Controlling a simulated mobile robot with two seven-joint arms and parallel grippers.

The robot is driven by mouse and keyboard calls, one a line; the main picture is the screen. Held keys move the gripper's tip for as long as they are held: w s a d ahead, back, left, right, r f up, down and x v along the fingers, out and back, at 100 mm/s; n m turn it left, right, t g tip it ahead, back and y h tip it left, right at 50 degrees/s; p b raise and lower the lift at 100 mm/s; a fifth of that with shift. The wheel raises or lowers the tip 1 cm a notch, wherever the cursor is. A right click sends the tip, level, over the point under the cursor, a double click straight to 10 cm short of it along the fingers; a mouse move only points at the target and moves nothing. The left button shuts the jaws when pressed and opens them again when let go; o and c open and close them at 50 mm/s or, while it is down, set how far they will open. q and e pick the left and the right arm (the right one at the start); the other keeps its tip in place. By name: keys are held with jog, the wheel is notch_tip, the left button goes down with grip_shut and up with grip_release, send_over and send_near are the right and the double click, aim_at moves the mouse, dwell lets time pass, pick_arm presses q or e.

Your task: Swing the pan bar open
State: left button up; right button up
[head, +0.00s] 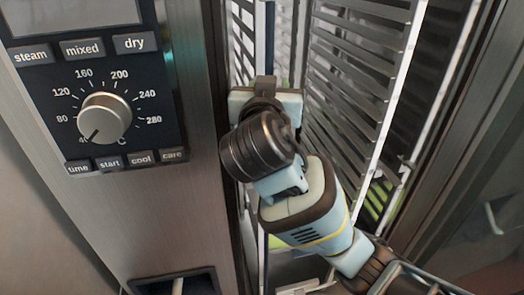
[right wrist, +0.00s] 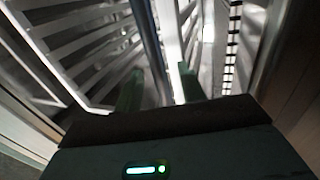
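The pan bar, a thin dark upright rod (head: 269,45), stands at the front of the rack opening in the head view. My right arm reaches up from the lower right, and its right gripper (head: 262,82) is at the bar, with the fingertips mostly hidden by the wrist. In the right wrist view the bar (right wrist: 150,50) runs down between the two greenish fingers of the right gripper (right wrist: 160,90). The fingers are apart, with what looks like a gap on both sides of the bar. My left gripper is in neither view.
White slatted racks (head: 350,75) fill the cabinet behind the bar. A steel front with a control panel (head: 95,95) and a round knob (head: 104,118) is close at the left. A dark frame edge (head: 455,140) bounds the opening at the right.

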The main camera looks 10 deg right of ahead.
jog(key=v, duration=0.6)
jog(key=shift+s, duration=0.15)
dwell(0.3)
